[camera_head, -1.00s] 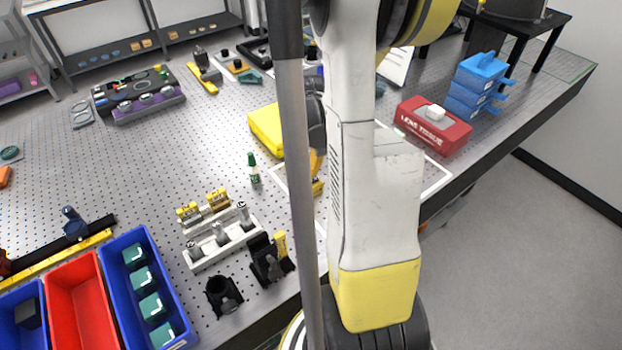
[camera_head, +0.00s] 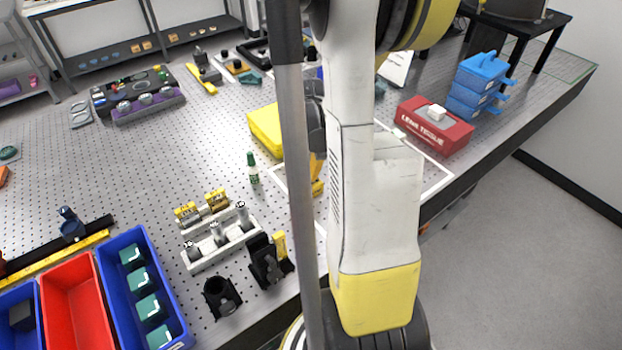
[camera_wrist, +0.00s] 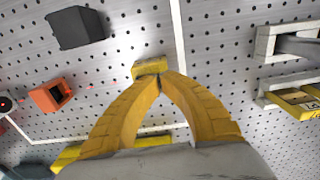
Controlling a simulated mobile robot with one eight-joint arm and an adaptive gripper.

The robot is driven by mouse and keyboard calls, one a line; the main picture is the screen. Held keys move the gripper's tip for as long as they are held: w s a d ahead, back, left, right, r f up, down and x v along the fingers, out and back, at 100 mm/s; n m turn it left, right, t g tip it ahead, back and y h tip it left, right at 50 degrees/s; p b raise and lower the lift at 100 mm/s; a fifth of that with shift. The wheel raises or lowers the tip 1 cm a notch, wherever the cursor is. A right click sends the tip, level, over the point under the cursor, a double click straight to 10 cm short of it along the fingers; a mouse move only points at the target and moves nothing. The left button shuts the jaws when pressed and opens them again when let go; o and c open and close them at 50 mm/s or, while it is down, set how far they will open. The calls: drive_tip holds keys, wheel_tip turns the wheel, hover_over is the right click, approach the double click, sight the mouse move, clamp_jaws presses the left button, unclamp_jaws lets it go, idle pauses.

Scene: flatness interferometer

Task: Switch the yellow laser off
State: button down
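My gripper (camera_wrist: 158,77) has yellow fingers that meet at their tips in the wrist view, with nothing visible between them. A small yellow block (camera_wrist: 150,66) lies just beyond the tips; whether they touch it I cannot tell. In the head view the gripper (camera_head: 316,180) is mostly hidden behind my own column and arm. A yellow box (camera_head: 265,128), possibly the yellow laser, sits on the perforated table left of the column, its right side hidden. In the wrist view a yellow body (camera_wrist: 68,156) shows partly behind the fingers. No switch marking is readable.
A red tissue box (camera_head: 434,125) and stacked blue boxes (camera_head: 476,85) stand to the right. A green-capped bottle (camera_head: 252,170) and a white holder (camera_head: 222,240) stand to the left. The wrist view shows an orange block (camera_wrist: 50,97) and dark block (camera_wrist: 75,28).

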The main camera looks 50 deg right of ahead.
drive_tip(key=shift+f, duration=0.25)
drive_tip(key=shift+r, duration=0.1)
drive_tip(key=shift+r+p, duration=2.4)
drive_tip(key=shift+r, duration=1.05)
